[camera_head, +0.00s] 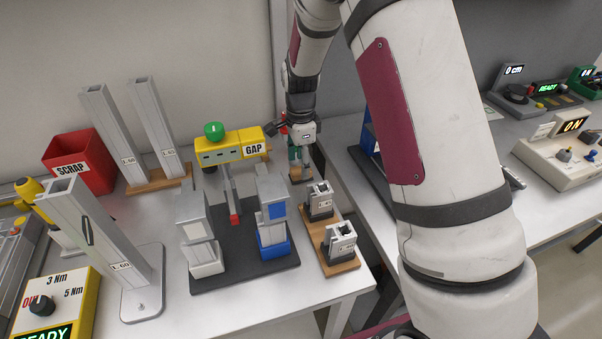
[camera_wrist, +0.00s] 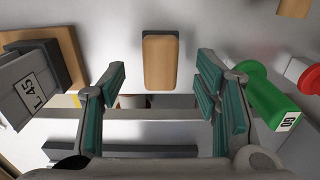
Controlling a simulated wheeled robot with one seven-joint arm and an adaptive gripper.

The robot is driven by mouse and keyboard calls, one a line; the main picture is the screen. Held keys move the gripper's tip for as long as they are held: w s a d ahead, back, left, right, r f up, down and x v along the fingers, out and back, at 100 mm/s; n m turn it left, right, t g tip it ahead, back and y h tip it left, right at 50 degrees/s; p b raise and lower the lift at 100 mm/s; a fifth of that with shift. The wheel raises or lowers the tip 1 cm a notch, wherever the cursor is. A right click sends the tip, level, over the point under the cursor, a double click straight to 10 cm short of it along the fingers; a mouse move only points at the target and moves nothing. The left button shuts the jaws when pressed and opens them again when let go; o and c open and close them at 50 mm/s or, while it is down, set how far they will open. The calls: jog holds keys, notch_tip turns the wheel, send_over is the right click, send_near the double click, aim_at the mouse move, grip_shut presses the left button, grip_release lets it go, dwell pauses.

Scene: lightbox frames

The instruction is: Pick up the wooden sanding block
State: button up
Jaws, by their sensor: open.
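The wooden sanding block (camera_wrist: 160,62) is a tan oblong with a dark grey edge, lying on the light table top in the wrist view. It sits in the gap between and ahead of the teal finger pads. My gripper (camera_wrist: 161,84) is open and empty, with a pad to the left and right of the block and clear space on both sides. In the head view my gripper (camera_head: 300,156) points down at the far right of the left table. A small brown piece (camera_head: 301,175) just below it appears to be the block, partly hidden by the fingers.
A grey L 45 bracket on a wooden base (camera_wrist: 62,50) stands left. In the head view, the yellow GAP gauge (camera_head: 230,147) stands left of my gripper.

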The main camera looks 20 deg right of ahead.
notch_tip(320, 180, down, 3)
jog(key=shift+d+f, duration=0.1)
jog(key=shift+f, duration=0.05)
grip_shut()
notch_tip(320, 180, up, 10)
jog(key=shift+r, duration=0.1)
dwell(0.6)
